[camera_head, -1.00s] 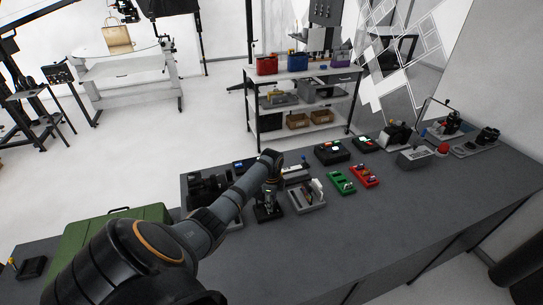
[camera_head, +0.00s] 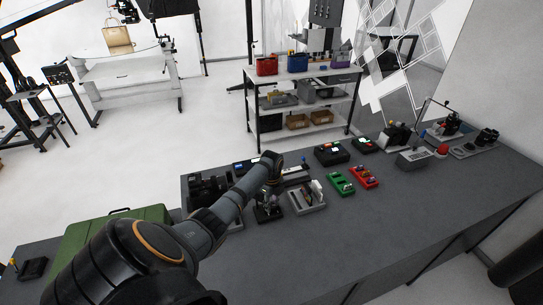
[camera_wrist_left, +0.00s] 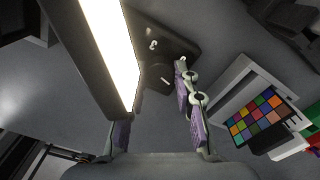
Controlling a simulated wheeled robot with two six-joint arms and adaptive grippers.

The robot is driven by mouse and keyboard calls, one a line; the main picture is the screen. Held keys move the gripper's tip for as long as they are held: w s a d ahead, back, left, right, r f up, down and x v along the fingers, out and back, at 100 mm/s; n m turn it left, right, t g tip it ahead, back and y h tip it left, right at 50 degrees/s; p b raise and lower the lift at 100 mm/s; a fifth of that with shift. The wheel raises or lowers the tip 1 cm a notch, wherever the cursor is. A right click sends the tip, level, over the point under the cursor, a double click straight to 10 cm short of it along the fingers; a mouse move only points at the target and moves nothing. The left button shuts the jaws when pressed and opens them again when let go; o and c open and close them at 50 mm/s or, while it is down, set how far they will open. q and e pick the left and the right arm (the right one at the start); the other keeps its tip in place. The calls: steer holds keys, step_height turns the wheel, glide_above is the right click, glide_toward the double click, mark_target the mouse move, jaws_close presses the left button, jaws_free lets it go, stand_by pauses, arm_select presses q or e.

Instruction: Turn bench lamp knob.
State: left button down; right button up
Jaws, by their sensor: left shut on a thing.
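The bench lamp has a bright, lit white bar (camera_wrist_left: 108,50), which crosses the left part of the wrist view. Its black base (camera_wrist_left: 180,45) with white marks lies below the bar. My left gripper (camera_wrist_left: 158,110) reaches down over the base, its purple-padded fingers on either side of the dark round knob (camera_wrist_left: 157,76). The fingers are shut on the knob, though the bar hides part of the left finger. In the head view my left gripper (camera_head: 267,205) is low over the bench, largely blocked by my wrist. My right gripper is not in view.
A grey tray (camera_head: 308,208) stands right of my gripper; a colour chart (camera_wrist_left: 262,120) shows in the wrist view. Green (camera_head: 341,184) and red (camera_head: 364,177) holders are farther right. A green case (camera_head: 100,228) is at left. The front right bench is clear.

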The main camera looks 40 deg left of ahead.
mark_target(272, 205)
arm_select(q)
steer(key=c, duration=1)
jaws_free()
steer(key=shift+r, duration=0.15)
step_height(272, 205, up, 12)
steer(key=shift+f, duration=0.1)
